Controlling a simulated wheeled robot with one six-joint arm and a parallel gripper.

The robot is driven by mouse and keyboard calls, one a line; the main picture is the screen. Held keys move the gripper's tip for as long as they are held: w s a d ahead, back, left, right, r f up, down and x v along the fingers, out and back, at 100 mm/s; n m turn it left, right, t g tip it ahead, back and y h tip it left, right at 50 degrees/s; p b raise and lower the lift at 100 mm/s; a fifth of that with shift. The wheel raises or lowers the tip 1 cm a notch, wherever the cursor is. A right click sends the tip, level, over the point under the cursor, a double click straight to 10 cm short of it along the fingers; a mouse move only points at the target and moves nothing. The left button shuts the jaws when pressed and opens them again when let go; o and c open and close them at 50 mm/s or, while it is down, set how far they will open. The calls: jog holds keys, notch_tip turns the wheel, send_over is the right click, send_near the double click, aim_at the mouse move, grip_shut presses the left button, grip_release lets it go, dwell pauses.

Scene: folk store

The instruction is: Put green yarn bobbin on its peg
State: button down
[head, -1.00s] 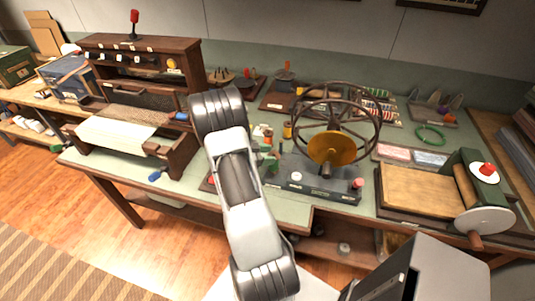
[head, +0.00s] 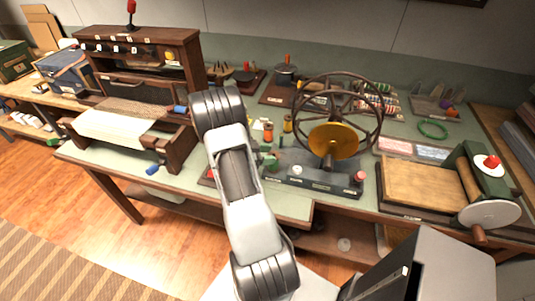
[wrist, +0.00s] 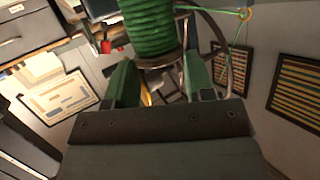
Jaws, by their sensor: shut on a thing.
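The green yarn bobbin (wrist: 150,25) is large at the top of the wrist view, its far end cut off by the frame edge. My gripper (wrist: 158,80) has its green fingers on either side of the bobbin's lower end and is shut on it. In the head view, my gripper (head: 268,160) is partly hidden behind my arm, near the left end of the spinning wheel's base. Orange (head: 268,132) and yellow-brown (head: 288,124) bobbins stand just behind it. I cannot make out which peg belongs to the green bobbin.
A spinning wheel (head: 333,141) with a dark base stands right of my gripper. A wooden loom (head: 130,128) is at the left, a drum carder (head: 420,185) at the right. A green ring (head: 433,130) lies at the back right.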

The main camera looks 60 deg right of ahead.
jog(key=shift+c, duration=2)
grip_release()
jog(key=shift+w, duration=0.1)
jog(key=b+v, duration=0.1)
jog(key=v, duration=1.2)
jog(key=shift+w+a+b, duration=0.2)
jog(key=shift+a+b, duration=0.1)
jog(key=shift+b, duration=0.05)
jog(key=shift+r, duration=0.1)
